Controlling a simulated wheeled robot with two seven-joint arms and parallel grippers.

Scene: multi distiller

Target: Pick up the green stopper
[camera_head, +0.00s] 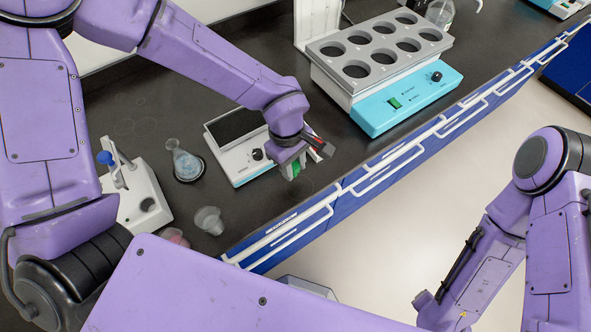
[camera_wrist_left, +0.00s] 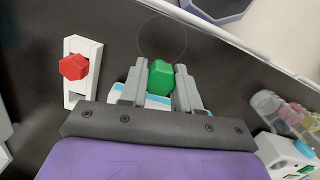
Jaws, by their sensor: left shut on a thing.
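The green stopper (camera_wrist_left: 160,77) sits between the two grey fingers of my left gripper (camera_wrist_left: 158,88) in the left wrist view. The fingers are shut on it from both sides. In the head view my left gripper (camera_head: 295,166) is low over the dark bench near its front edge, with a bit of green (camera_head: 296,169) showing between the fingers. A white and light-blue piece shows just behind the stopper in the wrist view. I cannot tell whether the stopper touches anything below. My right gripper is out of view.
A flask (camera_head: 186,165), a clear cup (camera_head: 209,221) and a heating block (camera_head: 405,98) stand on the bench.

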